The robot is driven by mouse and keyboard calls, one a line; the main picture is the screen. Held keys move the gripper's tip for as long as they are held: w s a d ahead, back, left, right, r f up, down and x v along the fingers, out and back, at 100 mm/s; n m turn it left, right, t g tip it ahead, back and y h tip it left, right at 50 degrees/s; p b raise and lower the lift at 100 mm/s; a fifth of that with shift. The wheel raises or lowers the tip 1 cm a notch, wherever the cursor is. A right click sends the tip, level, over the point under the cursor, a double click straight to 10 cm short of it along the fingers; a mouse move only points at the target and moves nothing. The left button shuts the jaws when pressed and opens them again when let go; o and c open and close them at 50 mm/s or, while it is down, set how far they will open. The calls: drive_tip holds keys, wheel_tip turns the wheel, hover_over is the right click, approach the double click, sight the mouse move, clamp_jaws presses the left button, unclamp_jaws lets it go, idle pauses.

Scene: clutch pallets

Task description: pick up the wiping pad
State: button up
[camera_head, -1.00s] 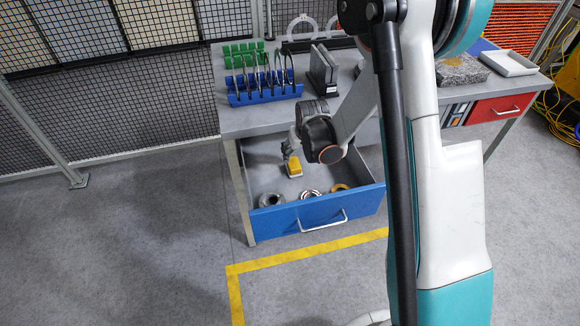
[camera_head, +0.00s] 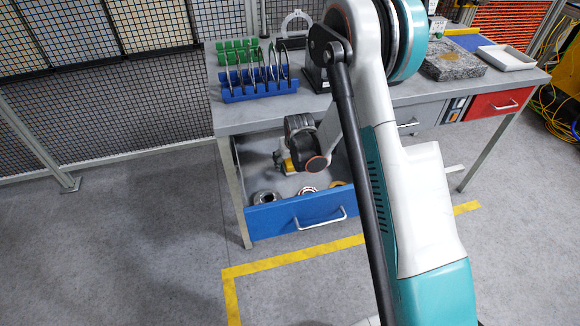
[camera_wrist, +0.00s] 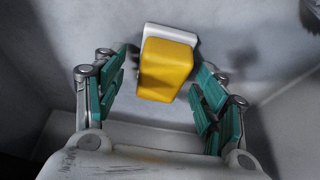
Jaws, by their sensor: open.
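The wiping pad (camera_wrist: 165,70) is a yellow block with a pale grey-white strip along one side. It lies inside the open blue-fronted drawer (camera_head: 265,220). In the head view the pad (camera_head: 288,167) shows only in part, behind my wrist. My gripper (camera_wrist: 160,85) is open, with its teal-padded fingers on either side of the pad in the wrist view. Gaps show between the fingers and the pad, and I cannot tell how far above the drawer floor the fingertips are. In the head view my gripper (camera_head: 281,160) points down into the drawer.
Several rings, one of them metal (camera_head: 265,197), lie at the drawer's front. Drawer walls surround my gripper closely. On the bench above stand a blue rack (camera_head: 258,92), a green rack (camera_head: 240,45), a stone block (camera_head: 453,65) and a white tray (camera_head: 506,58).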

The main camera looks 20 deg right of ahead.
sight(290, 160)
drive_tip(key=shift+r, duration=0.1)
drive_tip(key=c, duration=1.2)
drive_tip(key=shift+o, duration=0.2)
wheel_tip(290, 160, up, 10)
drive_tip(key=p, duration=0.4)
